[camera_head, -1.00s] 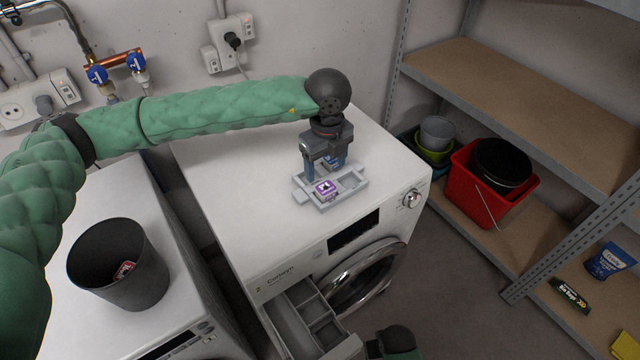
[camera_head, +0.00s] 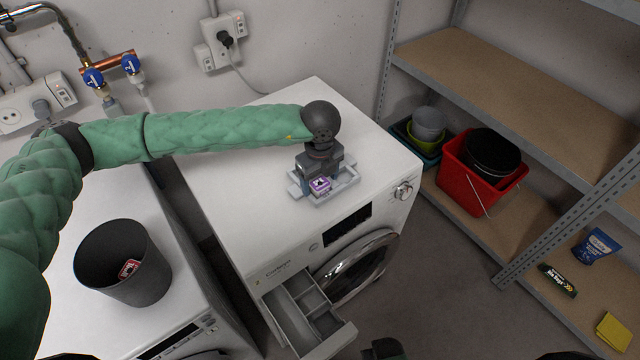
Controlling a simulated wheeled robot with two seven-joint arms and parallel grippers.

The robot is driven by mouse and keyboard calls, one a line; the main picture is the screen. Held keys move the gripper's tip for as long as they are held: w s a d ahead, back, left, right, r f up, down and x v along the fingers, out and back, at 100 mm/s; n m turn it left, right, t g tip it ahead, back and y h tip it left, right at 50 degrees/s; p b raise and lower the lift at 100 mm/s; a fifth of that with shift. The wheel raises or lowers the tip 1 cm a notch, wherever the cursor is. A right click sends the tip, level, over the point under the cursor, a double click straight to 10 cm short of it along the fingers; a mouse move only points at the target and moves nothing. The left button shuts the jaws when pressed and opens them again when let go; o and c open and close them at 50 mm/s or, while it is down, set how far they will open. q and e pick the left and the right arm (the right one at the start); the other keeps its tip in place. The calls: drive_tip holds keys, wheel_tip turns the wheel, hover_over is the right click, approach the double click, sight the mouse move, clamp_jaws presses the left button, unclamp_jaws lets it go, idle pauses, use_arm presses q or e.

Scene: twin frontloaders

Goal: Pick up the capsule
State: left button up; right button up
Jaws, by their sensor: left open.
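A small purple and white capsule (camera_head: 320,185) sits in a grey tray (camera_head: 346,181) on top of the right washing machine. My left gripper (camera_head: 315,180) is low over the tray, pointing down, with its fingers at the tray behind the capsule. It is open. Its fingers are partly hidden by the gripper body and the capsule, and I cannot tell whether they touch anything. Part of my right arm (camera_head: 384,350) shows at the bottom edge. Its gripper jaws cannot be made out.
The right machine's detergent drawer (camera_head: 335,338) is pulled open at the front. A dark bin (camera_head: 150,285) with a red-labelled item inside stands on the left machine. A red bucket (camera_head: 465,178) is on the shelf at right. The white top around the tray is clear.

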use_arm(q)
drive_tip(key=shift+f, duration=0.2)
drive_tip(key=shift+c, duration=0.2)
drive_tip(key=c, duration=1)
